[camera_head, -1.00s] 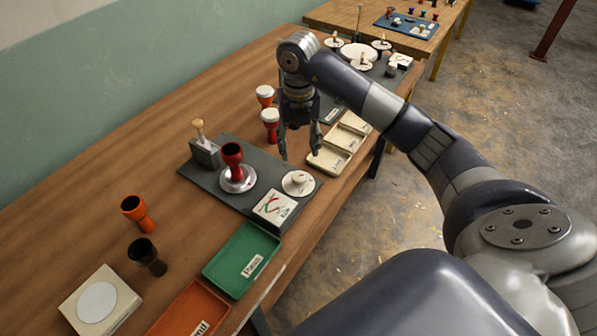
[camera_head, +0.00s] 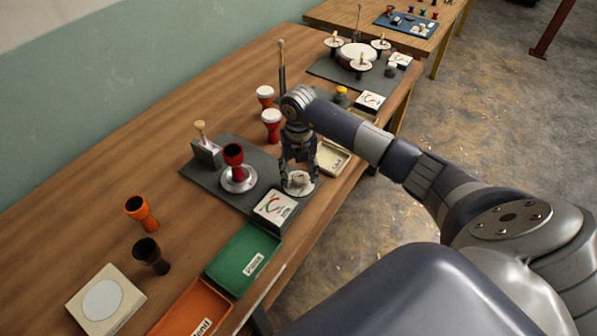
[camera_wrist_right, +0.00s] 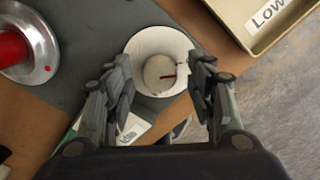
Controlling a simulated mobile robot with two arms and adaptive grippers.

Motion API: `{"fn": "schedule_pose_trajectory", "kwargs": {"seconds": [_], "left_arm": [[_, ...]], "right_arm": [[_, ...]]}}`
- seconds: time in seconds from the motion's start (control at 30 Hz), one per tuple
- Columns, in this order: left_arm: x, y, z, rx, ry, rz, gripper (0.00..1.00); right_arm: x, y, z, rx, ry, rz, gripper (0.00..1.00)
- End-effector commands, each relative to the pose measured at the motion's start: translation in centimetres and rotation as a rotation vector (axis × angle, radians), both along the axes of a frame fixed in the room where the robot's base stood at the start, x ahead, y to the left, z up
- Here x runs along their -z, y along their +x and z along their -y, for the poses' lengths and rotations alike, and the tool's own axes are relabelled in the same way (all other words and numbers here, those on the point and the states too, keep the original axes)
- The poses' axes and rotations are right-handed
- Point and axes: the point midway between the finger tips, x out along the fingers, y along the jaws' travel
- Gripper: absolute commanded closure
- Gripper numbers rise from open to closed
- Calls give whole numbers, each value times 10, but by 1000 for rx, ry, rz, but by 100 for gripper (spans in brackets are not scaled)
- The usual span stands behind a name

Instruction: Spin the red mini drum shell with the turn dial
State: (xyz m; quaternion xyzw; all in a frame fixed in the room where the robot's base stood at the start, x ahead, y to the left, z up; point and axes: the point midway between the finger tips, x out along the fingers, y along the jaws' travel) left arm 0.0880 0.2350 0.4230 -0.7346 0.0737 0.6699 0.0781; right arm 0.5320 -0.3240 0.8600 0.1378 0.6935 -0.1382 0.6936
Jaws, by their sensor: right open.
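The red mini drum shell (camera_head: 234,158) stands upright on a silver turntable disc (camera_head: 238,180) on the dark grey base plate (camera_head: 216,199). The turn dial (camera_head: 298,179) is a white round plate with a knob, to the right of the shell on the same plate. In the right wrist view the dial's knob (camera_wrist_right: 160,72) shows a red mark. My right gripper (camera_head: 298,172) is open, pointing down over the dial, with one finger on each side of the knob. I cannot tell if the fingers touch it. The shell's silver disc edge (camera_wrist_right: 42,66) shows at the left there.
A gauge card (camera_head: 274,207) lies in front of the dial. A green tray (camera_head: 243,258) and an orange tray (camera_head: 190,310) stand nearer. A cream tray (camera_head: 333,158) is just right of the gripper. Orange (camera_head: 141,212) and black (camera_head: 150,256) shells stand left.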

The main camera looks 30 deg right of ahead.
Motion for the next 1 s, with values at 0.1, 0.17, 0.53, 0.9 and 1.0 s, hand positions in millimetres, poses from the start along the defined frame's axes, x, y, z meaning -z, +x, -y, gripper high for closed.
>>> {"fn": "schedule_pose_trajectory", "kwargs": {"seconds": [0.1,0.17,0.53,0.9,1.0], "left_arm": [[0,0,0,0,0,0,60],[0,0,0,0,0,0,60],[0,0,0,0,0,0,60],[-3,0,0,0,0,0,60],[-5,0,0,0,0,0,60]], "right_arm": [[0,0,0,0,0,0,65],[0,0,0,0,0,0,79],[-1,0,0,14,0,0,94],[-2,0,1,209,0,0,94],[-2,0,1,298,0,1,94]]}}
